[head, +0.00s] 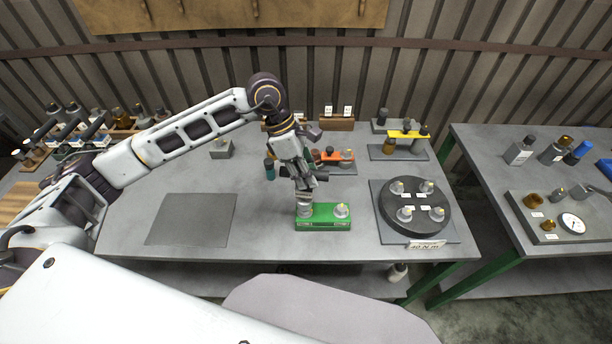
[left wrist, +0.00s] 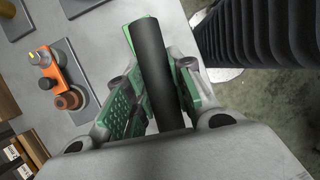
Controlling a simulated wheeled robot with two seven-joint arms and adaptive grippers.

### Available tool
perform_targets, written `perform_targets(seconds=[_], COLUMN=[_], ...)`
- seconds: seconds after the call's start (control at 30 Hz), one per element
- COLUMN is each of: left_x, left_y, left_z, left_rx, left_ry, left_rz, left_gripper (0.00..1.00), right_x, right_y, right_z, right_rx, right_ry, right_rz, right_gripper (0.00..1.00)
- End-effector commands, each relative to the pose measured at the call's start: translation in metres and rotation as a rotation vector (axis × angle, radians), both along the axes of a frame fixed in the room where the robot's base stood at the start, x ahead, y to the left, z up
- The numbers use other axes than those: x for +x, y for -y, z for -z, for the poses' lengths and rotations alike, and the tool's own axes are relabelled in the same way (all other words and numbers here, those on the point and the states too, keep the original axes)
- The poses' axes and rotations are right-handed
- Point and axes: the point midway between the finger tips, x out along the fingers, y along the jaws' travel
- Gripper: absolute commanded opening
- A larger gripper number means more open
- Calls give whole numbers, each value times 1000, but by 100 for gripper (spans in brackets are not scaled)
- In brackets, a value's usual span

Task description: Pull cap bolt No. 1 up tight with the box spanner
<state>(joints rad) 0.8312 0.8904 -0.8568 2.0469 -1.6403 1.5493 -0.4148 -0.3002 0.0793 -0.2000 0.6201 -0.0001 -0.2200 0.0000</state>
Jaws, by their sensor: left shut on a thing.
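My left gripper (head: 306,182) is above the left end of a green block (head: 322,224). In the left wrist view, the gripper's green-padded fingers (left wrist: 158,105) are shut on a dark cylinder (left wrist: 158,70), which looks like the box spanner. Its far end reaches to the green block (left wrist: 131,38). I cannot tell how its end sits on the part below it. A silver part with a yellow top (head: 342,209) stands on the block's right end. Several silver bolt-like parts stand on a round black disc (head: 421,222) at the right. I cannot tell which bolt is No. 1. My right gripper is not in view.
An orange block (head: 335,157) stands behind my gripper; it also shows in the left wrist view (left wrist: 46,71). A yellow holder (head: 408,134) stands behind the disc. A bare grey mat (head: 191,219) lies at the left.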

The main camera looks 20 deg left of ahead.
Motion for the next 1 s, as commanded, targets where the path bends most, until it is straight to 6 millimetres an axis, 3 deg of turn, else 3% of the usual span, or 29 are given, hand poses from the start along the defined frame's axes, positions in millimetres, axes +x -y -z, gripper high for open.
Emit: perform_targets(seconds=[1.0], left_x=[2], left_y=[0], left_z=[3], left_rx=[-2], left_ry=[4], left_rz=[-449], left_gripper=[0], right_x=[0], right_y=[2], right_z=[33], right_rx=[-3], right_ry=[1], right_rz=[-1], right_gripper=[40])
